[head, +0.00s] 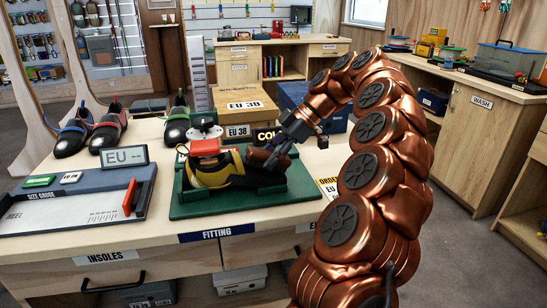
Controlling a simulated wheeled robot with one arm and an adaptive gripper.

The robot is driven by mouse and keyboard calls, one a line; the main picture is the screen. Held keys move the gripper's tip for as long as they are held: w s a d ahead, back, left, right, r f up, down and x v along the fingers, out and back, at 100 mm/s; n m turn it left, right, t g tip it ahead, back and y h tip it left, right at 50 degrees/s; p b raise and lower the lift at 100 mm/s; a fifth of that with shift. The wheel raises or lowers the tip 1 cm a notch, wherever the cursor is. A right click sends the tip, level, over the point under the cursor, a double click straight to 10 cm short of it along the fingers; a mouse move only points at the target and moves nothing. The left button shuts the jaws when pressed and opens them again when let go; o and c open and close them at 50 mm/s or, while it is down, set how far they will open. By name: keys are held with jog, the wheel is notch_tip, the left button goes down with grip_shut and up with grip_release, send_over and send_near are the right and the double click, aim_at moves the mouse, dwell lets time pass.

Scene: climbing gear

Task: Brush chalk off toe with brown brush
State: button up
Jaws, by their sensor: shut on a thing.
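The shoe's right end is partly hidden by my gripper. My gripper (273,156) is shut on the brown brush (259,157), seen as a small brown shape beside the right part of the shoe. I cannot tell whether the brush touches the shoe. No chalk can be made out at this size.
A size gauge (75,205) with a display (124,156) lies left of the mat. Several dark shoes (108,133) stand behind it.

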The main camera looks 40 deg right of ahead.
jog(key=shift+s+d+r+p, duration=0.1)
jog(key=shift+d+r+p, duration=0.2)
jog(key=shift+r+p, duration=0.45)
jog(key=shift+s+d+r+p, duration=0.1)
jog(key=shift+d+r+p, duration=0.25)
jog(key=shift+r, duration=0.6)
jog(key=shift+s+d+r+p, duration=0.2)
jog(key=shift+r+p, duration=0.35)
jog(key=shift+p, duration=0.25)
jog(key=shift+s+d+r+p, duration=0.1)
jog(key=shift+d+r+p, duration=0.05)
jog(key=shift+r+p, duration=0.55)
jog(key=shift+f, duration=0.15)
jog(key=shift+s+d+r+p, duration=0.1)
jog(key=shift+d+r+p, duration=0.15)
jog(key=shift+r+p, duration=0.65)
jog(key=shift+s+d+r+p, duration=0.15)
jog(key=shift+r+p, duration=0.4)
jog(key=shift+p, duration=0.55)
jog(key=shift+w, duration=0.1)
